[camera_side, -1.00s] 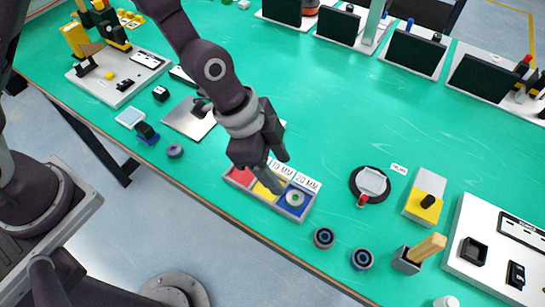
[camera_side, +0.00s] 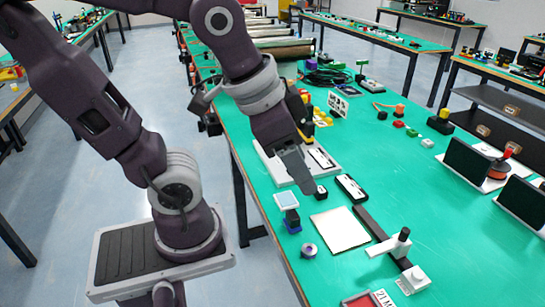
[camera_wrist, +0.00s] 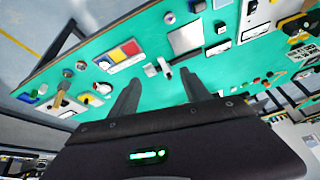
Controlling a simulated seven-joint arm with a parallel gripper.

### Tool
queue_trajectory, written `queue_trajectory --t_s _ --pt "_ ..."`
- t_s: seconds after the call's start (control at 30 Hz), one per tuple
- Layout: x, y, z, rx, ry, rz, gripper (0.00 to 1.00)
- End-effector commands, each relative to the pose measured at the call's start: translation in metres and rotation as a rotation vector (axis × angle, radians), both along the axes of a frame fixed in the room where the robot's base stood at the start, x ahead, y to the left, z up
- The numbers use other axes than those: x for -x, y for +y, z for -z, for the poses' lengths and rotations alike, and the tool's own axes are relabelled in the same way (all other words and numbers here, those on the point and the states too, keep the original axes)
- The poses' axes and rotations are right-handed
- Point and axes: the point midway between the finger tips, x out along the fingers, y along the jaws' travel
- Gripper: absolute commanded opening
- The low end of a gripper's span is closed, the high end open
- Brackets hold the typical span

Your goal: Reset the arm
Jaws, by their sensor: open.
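My gripper (camera_side: 300,172) is raised over the green table in the side view, its fingers pointing down. In the wrist view my gripper (camera_wrist: 158,82) shows two dark fingers spread apart with nothing between them. The gripper is open and empty. In the side view it appears above the area of a white board (camera_side: 285,160) and a small black block (camera_side: 320,192); its exact height is unclear.
A metal plate (camera_side: 340,230), a blue-based stand (camera_side: 288,208) and a grey-blue ring (camera_side: 309,250) are on the table. A black bar with white blocks (camera_side: 416,276) lies nearby. The wrist view shows a tray with red, yellow and blue compartments (camera_wrist: 106,67).

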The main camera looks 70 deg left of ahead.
Motion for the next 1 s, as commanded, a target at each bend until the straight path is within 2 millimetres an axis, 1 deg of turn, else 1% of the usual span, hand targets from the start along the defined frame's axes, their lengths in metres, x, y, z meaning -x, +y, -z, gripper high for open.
queue_trajectory --t_s 0.03,0.1,0.2,1.0 --pt "0.015 0.008 -0.005 0.024 -0.022 -0.069 0.56" --pt "0.031 0.016 -0.007 0.054 -0.032 -0.141 0.56" --pt "0.041 0.020 -0.008 0.075 -0.035 -0.188 0.56" --pt "0.041 0.020 -0.008 0.075 -0.035 -0.187 0.56"
